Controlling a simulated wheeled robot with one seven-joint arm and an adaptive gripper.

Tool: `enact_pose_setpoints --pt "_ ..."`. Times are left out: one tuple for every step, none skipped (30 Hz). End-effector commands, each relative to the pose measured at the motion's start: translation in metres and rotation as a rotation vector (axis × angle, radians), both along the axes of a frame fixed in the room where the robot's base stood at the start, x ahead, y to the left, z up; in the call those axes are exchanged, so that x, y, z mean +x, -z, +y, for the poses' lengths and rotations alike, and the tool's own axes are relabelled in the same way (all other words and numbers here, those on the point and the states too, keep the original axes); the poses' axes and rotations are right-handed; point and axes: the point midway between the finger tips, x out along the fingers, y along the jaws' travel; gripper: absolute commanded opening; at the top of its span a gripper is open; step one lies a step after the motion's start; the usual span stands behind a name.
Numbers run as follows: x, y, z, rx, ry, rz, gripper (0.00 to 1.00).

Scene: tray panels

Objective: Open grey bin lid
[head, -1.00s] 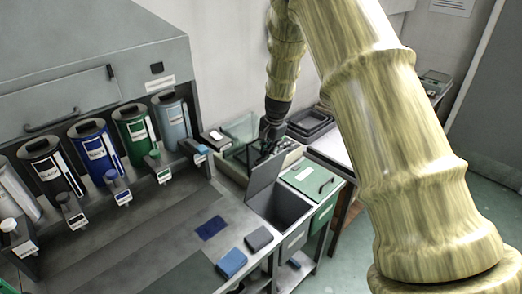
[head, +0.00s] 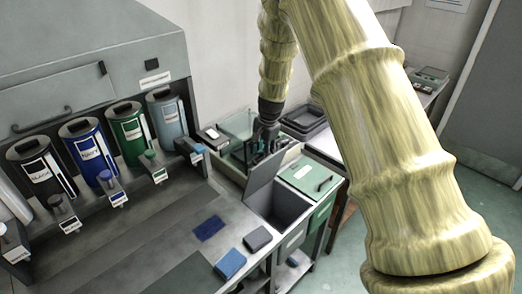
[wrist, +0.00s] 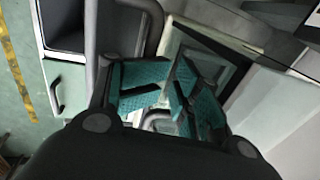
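The grey bin lid (head: 262,180) is a flat grey panel, raised and leaning steeply at the left side of the grey bin (head: 283,211). The dark inside of the bin shows. My gripper (head: 262,147) hangs just behind the top edge of the lid, with its teal finger pads showing. In the wrist view the pads (wrist: 168,92) stand apart with a gap and nothing between them. I cannot tell whether a finger touches the lid.
The green bin lid (head: 311,178) is closed, right of the grey bin. A clear-walled container (head: 238,125) and dark trays (head: 305,120) lie behind. Blue and dark folded pieces (head: 230,263) lie on the counter. Labelled canisters (head: 90,160) stand at left.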

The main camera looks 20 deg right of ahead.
Motion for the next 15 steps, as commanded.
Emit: enact_pose_setpoints --pt "0.0 -0.001 -0.001 -0.001 0.0 -0.001 0.32" --pt "-0.001 0.0 0.0 0.001 0.003 0.0 0.32" --pt "-0.001 0.0 0.0 0.0 0.002 0.001 0.32" --pt "-0.001 0.0 0.0 0.0 0.002 0.001 0.32" --pt "0.0 -0.001 0.001 0.0 0.001 0.0 0.32" --pt "0.001 -0.002 0.001 0.0 0.001 0.0 0.32" --pt "0.003 -0.003 0.002 0.0 0.0 0.0 0.32" --pt "0.004 -0.004 0.002 0.0 0.0 0.0 0.32" --pt "0.006 -0.005 0.003 0.0 0.0 0.0 0.32" --pt "0.007 -0.006 0.003 0.0 0.0 -0.001 0.32" --pt "0.009 -0.007 0.004 -0.001 0.0 -0.001 0.32" --pt "0.011 -0.008 0.004 0.0 -0.001 -0.002 0.32" --pt "0.012 -0.009 0.005 0.0 -0.001 -0.002 0.32" --pt "0.014 -0.01 0.005 -0.001 -0.001 -0.003 0.32" --pt "0.016 -0.011 0.006 -0.001 -0.001 -0.003 0.32"
